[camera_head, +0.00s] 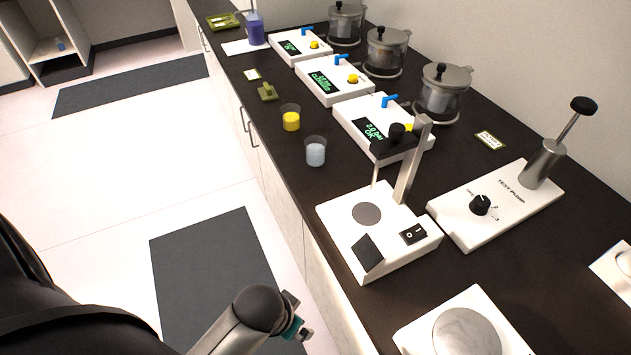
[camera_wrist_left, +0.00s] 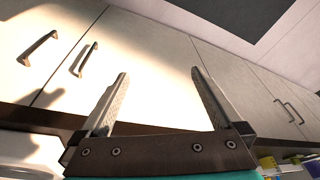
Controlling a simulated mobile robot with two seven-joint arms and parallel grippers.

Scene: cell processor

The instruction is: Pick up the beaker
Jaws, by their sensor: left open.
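Two small clear beakers stand upright on the dark counter in the head view. One beaker (camera_head: 316,153) holds pale blue-white contents, and the other (camera_head: 291,119) holds yellow contents. The frames do not show which one is meant. My left gripper (camera_head: 299,331) is low at the bottom of the head view, in front of the counter and well apart from both beakers. In the left wrist view its two fingers (camera_wrist_left: 160,74) are spread, with nothing between them, and face the cabinet fronts. My right gripper is not in view.
The dark counter (camera_head: 283,200) has a white stand device (camera_head: 335,225) close to the pale beaker. White display units (camera_head: 335,82) and lidded pots (camera_head: 443,92) stand behind. A test pump (camera_head: 495,205) is at right, and a purple-filled vessel (camera_head: 255,30) is at the far end. Cabinet handles (camera_wrist_left: 38,48) protrude.

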